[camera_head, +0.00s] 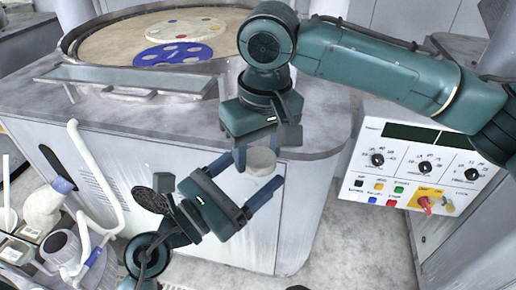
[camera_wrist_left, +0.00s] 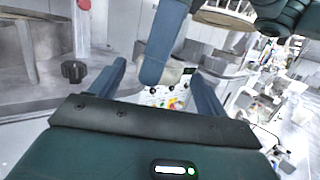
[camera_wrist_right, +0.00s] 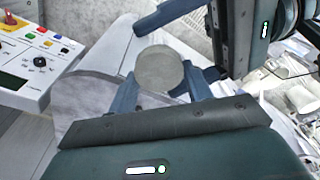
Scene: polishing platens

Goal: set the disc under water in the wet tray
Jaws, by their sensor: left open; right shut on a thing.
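The disc (camera_head: 262,161) is small, round and pale grey. My right gripper (camera_head: 258,146) reaches down and is shut on it, in the air in front of the cabinet. In the right wrist view the disc (camera_wrist_right: 160,68) sits between the right fingertips (camera_wrist_right: 162,84). My left gripper (camera_head: 262,180) comes up from below, open, with its fingers on either side of the disc; I cannot tell whether they touch it. In the left wrist view a right-gripper finger shows between the open left fingers (camera_wrist_left: 160,75). A shallow rectangular tray (camera_head: 130,80) lies on the worktop; I cannot tell if it holds water.
A round basin (camera_head: 75,42) with a tan platen, a blue plate (camera_head: 172,54) and a cream plate (camera_head: 185,29) is behind. A control panel (camera_head: 425,160) with knobs and buttons stands at right. White pipes and bottles (camera_head: 45,207) crowd the lower left.

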